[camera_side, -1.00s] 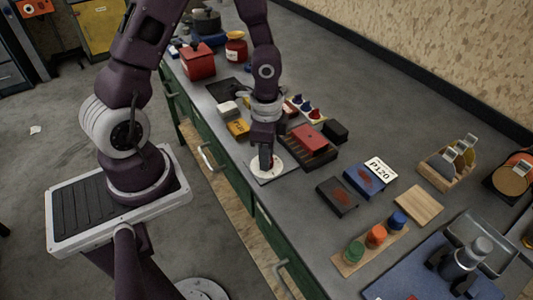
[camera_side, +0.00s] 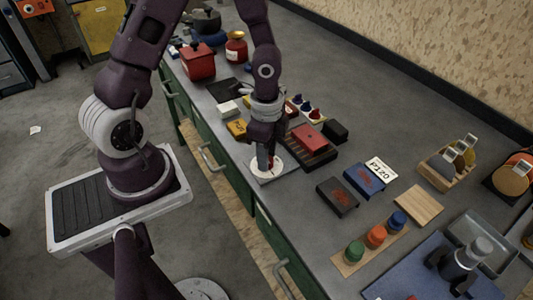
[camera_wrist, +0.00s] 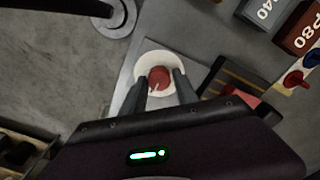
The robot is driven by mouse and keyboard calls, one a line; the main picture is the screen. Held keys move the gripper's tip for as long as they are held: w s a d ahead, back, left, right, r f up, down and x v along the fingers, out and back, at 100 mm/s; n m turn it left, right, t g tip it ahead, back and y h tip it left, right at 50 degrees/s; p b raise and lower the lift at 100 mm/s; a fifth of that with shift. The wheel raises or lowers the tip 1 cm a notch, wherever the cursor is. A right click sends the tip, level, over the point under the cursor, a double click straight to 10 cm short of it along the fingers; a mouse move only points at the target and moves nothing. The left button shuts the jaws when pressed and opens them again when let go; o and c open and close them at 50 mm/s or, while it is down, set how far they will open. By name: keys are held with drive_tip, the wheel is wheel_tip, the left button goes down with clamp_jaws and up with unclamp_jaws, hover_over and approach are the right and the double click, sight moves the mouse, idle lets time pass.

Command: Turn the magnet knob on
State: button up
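The magnet knob (camera_wrist: 159,77) is a small red round knob on a white disc (camera_wrist: 147,57), set on a grey square plate (camera_wrist: 127,82). In the side view the white disc (camera_side: 259,172) lies at the near edge of the counter, and a bit of red shows under my gripper. My gripper (camera_wrist: 161,75) points down over the disc, one dark finger on each side of the knob. The fingers stand apart, with narrow gaps to the knob, and do not appear to press on it. A pale pointer mark shows on the knob's lower side in the wrist view.
A dark slatted rack with a red block (camera_side: 309,138) stands close to the right of my gripper. A yellow block (camera_side: 237,129) and a white block (camera_side: 228,108) lie to its left. Dark and blue boxes (camera_side: 364,182) lie farther right. The counter's front edge is close.

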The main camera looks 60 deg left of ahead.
drive_tip(key=shift+o, duration=1.1)
wheel_tip(320, 180, up, 7)
drive_tip(key=shift+r, duration=0.1)
drive_tip(key=s+d+r+n+t, duration=0.2)
drive_tip(key=s+r+n, duration=0.3)
drive_tip(key=r, duration=0.4)
drive_tip(key=s+d+r+n+t, duration=0.1)
drive_tip(key=s+r+n+t, duration=0.2)
drive_tip(key=s+r+n, duration=0.2)
wheel_tip(320, 180, up, 4)
drive_tip(key=s, duration=0.2)
drive_tip(key=shift+s+d+t, duration=0.3)
drive_tip(key=shift+s+d, duration=0.05)
